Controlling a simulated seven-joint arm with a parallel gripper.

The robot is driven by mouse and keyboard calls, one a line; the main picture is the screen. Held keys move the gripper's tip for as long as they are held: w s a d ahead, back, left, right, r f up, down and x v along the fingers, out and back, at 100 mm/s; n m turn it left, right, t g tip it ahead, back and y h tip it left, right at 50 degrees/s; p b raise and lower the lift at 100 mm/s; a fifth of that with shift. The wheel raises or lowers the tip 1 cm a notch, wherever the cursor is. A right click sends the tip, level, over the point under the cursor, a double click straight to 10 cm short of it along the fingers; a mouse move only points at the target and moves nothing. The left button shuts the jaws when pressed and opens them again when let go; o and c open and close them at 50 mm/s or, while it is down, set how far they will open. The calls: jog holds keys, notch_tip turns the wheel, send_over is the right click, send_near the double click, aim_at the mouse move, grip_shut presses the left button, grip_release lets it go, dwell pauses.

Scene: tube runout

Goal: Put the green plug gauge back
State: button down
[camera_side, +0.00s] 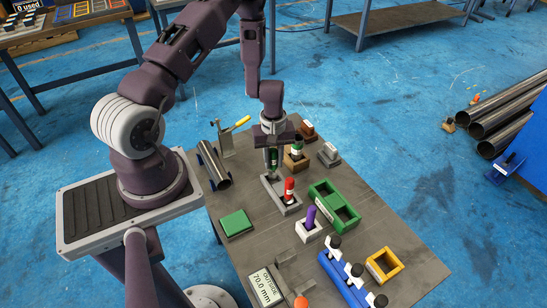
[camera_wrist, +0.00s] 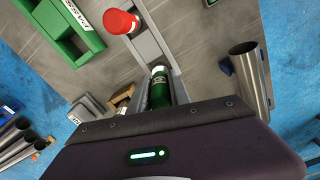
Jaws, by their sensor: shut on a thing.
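My gripper (camera_side: 272,165) is shut on the green plug gauge (camera_side: 273,157), which points down between the fingers. The wrist view shows the gauge (camera_wrist: 160,92) green with a white band, held between the jaws (camera_wrist: 162,85). It is over the rear end of the grey two-place holder (camera_side: 288,207). I cannot tell whether its lower end is inside the holder. The red plug gauge (camera_side: 289,190) stands upright in the front place of that holder; it also shows in the wrist view (camera_wrist: 120,21).
A brown block (camera_side: 296,162) with a green-topped piece stands close right of my gripper. A steel tube (camera_side: 215,165) lies on a blue cradle at left. A purple plug (camera_side: 310,217), green bin (camera_side: 321,190), yellow frame (camera_side: 397,267) and blue rack (camera_side: 334,271) stand nearer the front.

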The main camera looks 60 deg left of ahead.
aim_at(273, 169)
jog(key=shift+f, duration=1.6)
jog(key=shift+c, duration=1.6)
grip_release()
jog(key=shift+r, duration=5.05)
